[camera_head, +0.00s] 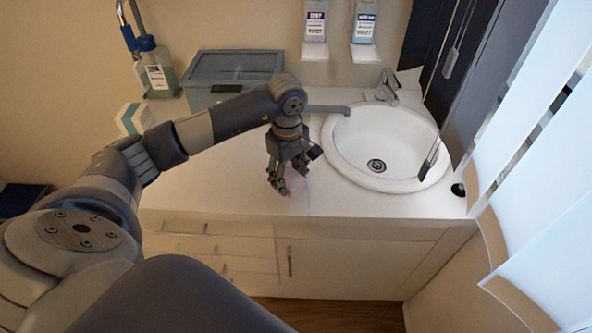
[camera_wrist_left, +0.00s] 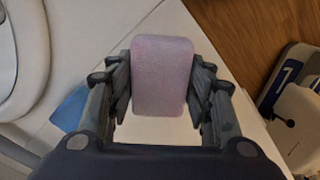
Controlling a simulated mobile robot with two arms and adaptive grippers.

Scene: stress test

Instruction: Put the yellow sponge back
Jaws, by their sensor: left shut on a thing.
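My left gripper (camera_head: 286,178) is shut on a pinkish-purple sponge-like block (camera_head: 297,182), over the front part of the white counter left of the sink. In the left wrist view the block (camera_wrist_left: 162,75) sits upright between the two fingers (camera_wrist_left: 160,95), its broad face to the camera. No yellow sponge shows in either view. My right gripper is not in view.
The white round sink (camera_head: 345,165) with its tap (camera_head: 388,85) is right of the gripper. A grey lidded box (camera_head: 232,65), a pump bottle (camera_head: 158,72) and a white-and-teal box (camera_head: 135,118) stand behind. Counter (camera_head: 235,190) left of the gripper is clear.

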